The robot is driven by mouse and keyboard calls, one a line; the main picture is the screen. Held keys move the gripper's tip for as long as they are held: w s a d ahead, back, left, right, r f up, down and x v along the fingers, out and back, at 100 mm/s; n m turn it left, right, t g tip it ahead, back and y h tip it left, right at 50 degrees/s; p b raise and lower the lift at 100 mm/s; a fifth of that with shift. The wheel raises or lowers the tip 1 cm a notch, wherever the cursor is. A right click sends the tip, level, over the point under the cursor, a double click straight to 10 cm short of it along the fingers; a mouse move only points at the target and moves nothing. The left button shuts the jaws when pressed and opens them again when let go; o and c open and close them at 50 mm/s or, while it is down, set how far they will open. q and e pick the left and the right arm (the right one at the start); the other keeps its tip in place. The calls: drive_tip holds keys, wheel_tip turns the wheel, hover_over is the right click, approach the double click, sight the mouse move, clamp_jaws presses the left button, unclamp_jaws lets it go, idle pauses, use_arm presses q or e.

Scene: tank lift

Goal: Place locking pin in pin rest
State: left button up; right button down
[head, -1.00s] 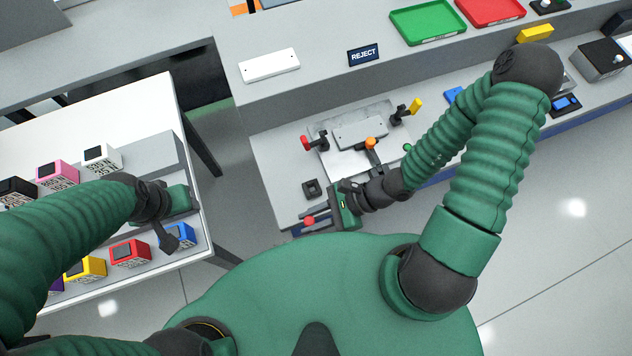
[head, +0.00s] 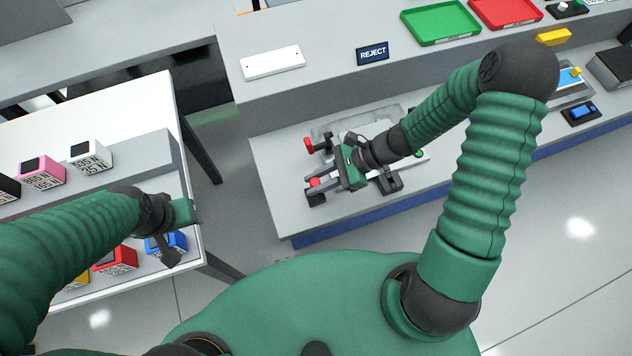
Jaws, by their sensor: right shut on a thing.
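My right gripper (head: 314,184) is over the left front part of the grey bench and points left. It is shut on the locking pin (head: 315,182), whose red head shows between the fingers. The pin's shaft is hidden. The pin rest (head: 316,199), a small black square block, lies right under the fingertips and is partly covered by them. I cannot tell whether the pin is in the rest or just above it. My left gripper (head: 170,240) hangs over the front edge of the white table at the left; its jaw opening is unclear.
Behind my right gripper is a fixture with a red-knobbed clamp (head: 308,144), partly hidden by my arm. A REJECT sign (head: 372,53), a green tray (head: 440,22) and a red tray (head: 505,10) sit on the raised shelf. Several coloured cubes stand on the white table (head: 150,92).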

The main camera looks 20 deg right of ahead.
drive_tip(key=shift+w+f, duration=0.1)
drive_tip(key=shift+f, duration=0.5)
drive_tip(key=c, duration=1.2)
unclamp_jaws()
